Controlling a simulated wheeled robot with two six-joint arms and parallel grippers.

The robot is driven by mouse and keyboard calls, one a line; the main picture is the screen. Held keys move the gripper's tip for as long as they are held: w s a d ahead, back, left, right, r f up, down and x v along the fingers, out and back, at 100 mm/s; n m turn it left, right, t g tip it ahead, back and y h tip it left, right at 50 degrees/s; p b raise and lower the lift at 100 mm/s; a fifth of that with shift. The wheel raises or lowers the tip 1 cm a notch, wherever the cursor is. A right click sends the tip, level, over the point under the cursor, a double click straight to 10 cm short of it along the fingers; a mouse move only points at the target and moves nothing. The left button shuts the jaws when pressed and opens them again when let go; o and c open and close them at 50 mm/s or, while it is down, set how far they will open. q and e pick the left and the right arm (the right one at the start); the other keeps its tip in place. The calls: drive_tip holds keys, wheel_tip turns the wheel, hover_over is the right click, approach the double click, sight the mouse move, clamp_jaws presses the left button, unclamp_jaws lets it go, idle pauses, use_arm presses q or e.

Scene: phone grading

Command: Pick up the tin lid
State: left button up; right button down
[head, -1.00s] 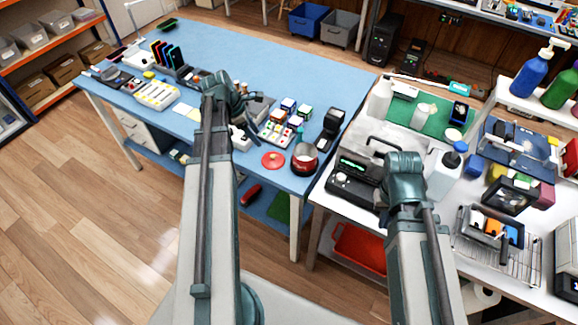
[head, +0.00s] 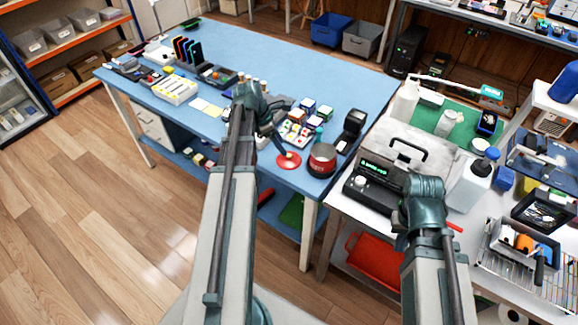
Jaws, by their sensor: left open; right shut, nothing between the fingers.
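The tin lid looks to be the flat red disc (head: 288,160) near the front edge of the blue table. My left gripper (head: 278,134) is open and empty, just above and behind the lid in the head view. Its fingers are small and partly hidden by my wrist. My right gripper (head: 402,240) is shut and empty by the white bench, left of and below my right wrist. It is mostly hidden by my arm.
Several small boxes in a tray (head: 297,132) stand behind the lid, with a dark stand (head: 352,125) right of the tin. On the white bench are a black device with a green display (head: 375,175) and a white bottle (head: 470,185). The blue table's middle (head: 270,70) is clear.

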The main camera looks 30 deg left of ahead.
sight(289, 155)
use_arm(q)
drive_tip(key=shift+w+d+f, duration=0.1)
drive_tip(key=shift+w+f, duration=0.05)
drive_tip(key=shift+f, duration=0.25)
use_arm(e)
drive_tip(key=shift+f, duration=0.4)
use_arm(q)
drive_tip(key=b+x, duration=0.5)
drive_tip(key=shift+w+f, duration=0.15)
drive_tip(key=shift+w, duration=0.05)
use_arm(e)
wheel_tip(289, 155, down, 5)
drive_tip(key=shift+r, duration=0.15)
use_arm(q)
drive_tip(key=shift+c, duration=0.2)
clamp_jaws()
